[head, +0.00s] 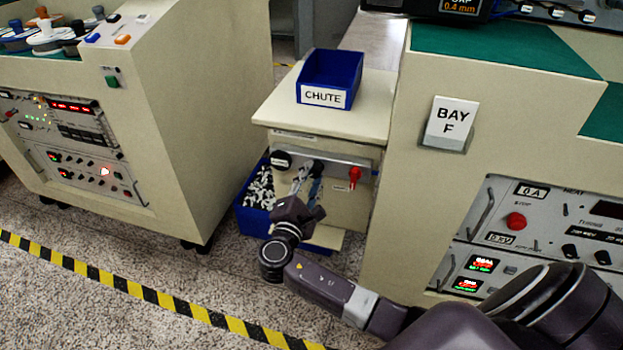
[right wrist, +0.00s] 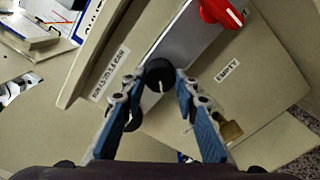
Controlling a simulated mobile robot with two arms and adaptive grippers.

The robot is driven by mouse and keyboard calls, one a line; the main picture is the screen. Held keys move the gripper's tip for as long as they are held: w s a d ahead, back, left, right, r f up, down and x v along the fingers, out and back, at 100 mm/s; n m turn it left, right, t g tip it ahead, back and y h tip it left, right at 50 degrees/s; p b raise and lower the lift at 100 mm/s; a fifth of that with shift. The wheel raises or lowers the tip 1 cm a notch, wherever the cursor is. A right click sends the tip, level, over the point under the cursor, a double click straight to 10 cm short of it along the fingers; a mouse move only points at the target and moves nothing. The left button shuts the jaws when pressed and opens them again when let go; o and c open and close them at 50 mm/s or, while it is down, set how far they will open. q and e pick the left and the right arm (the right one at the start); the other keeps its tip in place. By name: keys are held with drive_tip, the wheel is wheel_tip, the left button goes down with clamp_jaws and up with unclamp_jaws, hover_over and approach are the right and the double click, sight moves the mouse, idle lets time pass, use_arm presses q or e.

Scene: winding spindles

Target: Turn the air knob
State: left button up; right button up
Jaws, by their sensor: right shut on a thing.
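A black knob (right wrist: 160,74) with a white pointer line sits on a grey strip on the front of the chute cabinet; in the head view the knob (head: 317,166) is partly hidden by my gripper. I cannot read a label naming it as the air knob. My right gripper (right wrist: 160,80) has its blue-padded fingers on either side of the knob and is shut on it; it also shows in the head view (head: 309,174). A red knob (head: 354,176) is to the right on the same strip, also in the wrist view (right wrist: 221,11). My left gripper is out of view.
A blue bin marked CHUTE (head: 325,98) stands on the cabinet (head: 275,110). A blue crate (head: 252,222) with black and white pieces is on the floor. A round black part (head: 281,160) is left of the gripped knob. The Bay F machine (head: 400,150) closes off the right.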

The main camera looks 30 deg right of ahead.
drive_tip(key=shift+f, duration=0.1)
idle(0.4)
drive_tip(key=o, duration=1.1)
drive_tip(key=shift+o, duration=0.2)
drive_tip(key=shift+a, duration=0.1)
drive_tip(key=v, duration=1.2)
